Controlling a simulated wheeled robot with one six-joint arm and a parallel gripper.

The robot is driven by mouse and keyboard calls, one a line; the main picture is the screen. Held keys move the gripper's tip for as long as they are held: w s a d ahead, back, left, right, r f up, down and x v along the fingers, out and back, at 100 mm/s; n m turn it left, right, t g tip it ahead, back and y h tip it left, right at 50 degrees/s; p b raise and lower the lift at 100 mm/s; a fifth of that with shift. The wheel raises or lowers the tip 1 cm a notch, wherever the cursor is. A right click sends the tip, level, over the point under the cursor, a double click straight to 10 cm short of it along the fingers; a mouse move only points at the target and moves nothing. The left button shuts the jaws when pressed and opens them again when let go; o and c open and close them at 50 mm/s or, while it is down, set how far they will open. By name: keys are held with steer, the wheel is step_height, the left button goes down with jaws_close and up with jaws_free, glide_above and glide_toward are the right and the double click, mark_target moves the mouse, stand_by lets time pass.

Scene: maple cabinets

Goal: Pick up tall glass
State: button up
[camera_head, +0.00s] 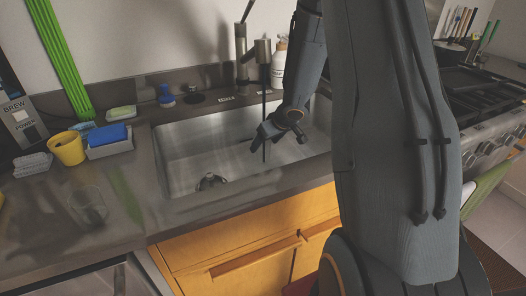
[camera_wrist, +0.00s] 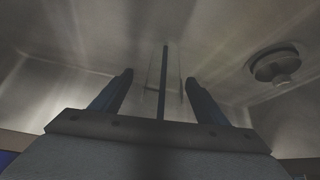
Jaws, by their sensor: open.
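A clear glass (camera_head: 89,205) stands on the counter at the left in the head view, faint against the grey top. My gripper (camera_head: 262,133) is over the sink, well to the right of that glass. In the wrist view my gripper (camera_wrist: 160,82) has its two fingers apart. A faint, pale upright shape (camera_wrist: 175,70) with a thin dark rod (camera_wrist: 163,82) shows between or beyond the fingers; I cannot tell whether it is a glass. A thin dark rod (camera_head: 264,105) also stands upright by the gripper in the head view.
The steel sink (camera_head: 185,165) surrounds the space below my gripper, with a drain (camera_wrist: 275,65) in it. The faucet (camera_head: 242,55) and a white bottle (camera_head: 279,62) stand behind. A yellow cup (camera_head: 67,148) and a sponge holder (camera_head: 110,148) are at the left.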

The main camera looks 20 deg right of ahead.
mark_target(260, 148)
steer(key=x, duration=0.1)
steer(key=b+x, duration=0.1)
steer(key=x, duration=0.3)
steer(key=shift+w+a, duration=0.15)
steer(key=shift+a, duration=0.2)
steer(key=shift+c, duration=0.3)
steer(key=shift+r, duration=0.15)
steer(key=c, duration=1.3)
